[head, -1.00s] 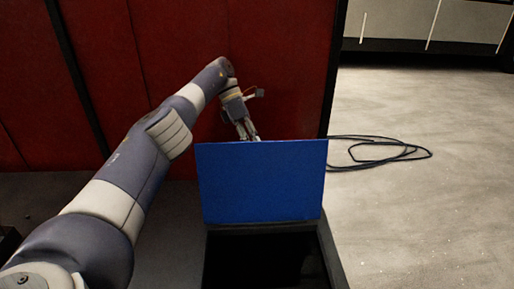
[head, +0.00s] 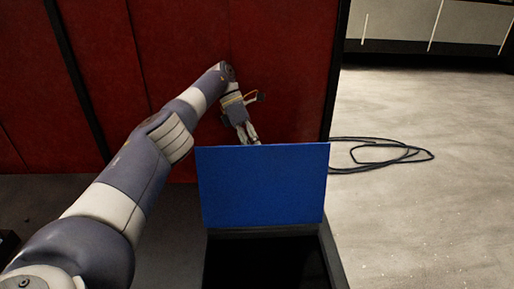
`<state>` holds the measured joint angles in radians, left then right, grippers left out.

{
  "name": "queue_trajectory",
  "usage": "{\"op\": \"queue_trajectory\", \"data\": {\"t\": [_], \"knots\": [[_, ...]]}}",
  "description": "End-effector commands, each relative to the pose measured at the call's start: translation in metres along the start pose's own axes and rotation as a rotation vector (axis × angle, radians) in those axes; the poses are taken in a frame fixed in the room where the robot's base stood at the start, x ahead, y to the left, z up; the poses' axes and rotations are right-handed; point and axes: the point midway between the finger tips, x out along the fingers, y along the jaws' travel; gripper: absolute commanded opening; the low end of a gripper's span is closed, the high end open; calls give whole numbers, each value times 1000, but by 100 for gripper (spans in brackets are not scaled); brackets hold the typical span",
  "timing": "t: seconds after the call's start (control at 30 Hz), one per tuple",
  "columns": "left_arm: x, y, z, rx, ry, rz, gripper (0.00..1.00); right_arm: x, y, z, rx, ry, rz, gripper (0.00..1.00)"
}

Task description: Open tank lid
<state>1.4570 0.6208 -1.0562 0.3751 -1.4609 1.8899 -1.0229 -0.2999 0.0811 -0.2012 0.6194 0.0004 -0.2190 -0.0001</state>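The tank lid is a flat blue panel (head: 262,186). It stands raised, close to upright, at the far edge of the tank (head: 333,262). The tank's opening below it is dark inside. My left gripper (head: 250,140) points down behind the lid's top edge, left of its middle. Its fingertips are partly hidden by the lid, so I cannot tell whether they touch it or are closed. My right gripper is out of view.
A red panelled wall (head: 185,50) stands close behind the lid and my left arm. A black cable (head: 385,154) lies coiled on the pale floor at right. The floor there (head: 430,220) is otherwise clear.

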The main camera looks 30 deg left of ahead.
Motion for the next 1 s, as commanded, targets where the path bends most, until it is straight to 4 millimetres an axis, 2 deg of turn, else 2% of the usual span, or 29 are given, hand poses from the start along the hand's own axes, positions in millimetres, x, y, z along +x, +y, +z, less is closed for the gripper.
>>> {"op": "queue_trajectory", "data": {"t": [0.03, 0.13, 0.43, 0.67, 1.0], "knots": [[1, 3, -11, -18, 20, 0, 30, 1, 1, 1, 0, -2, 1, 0], [-8, -2, -6, -16, 18, 0, 30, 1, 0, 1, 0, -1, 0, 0], [-63, -35, 28, -5, 6, 5, 30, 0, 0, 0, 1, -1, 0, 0], [-64, -40, 32, -4, 14, -9, 30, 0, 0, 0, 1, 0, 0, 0], [-76, -45, 38, -2, 7, -1, 30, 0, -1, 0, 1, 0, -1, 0]]}}
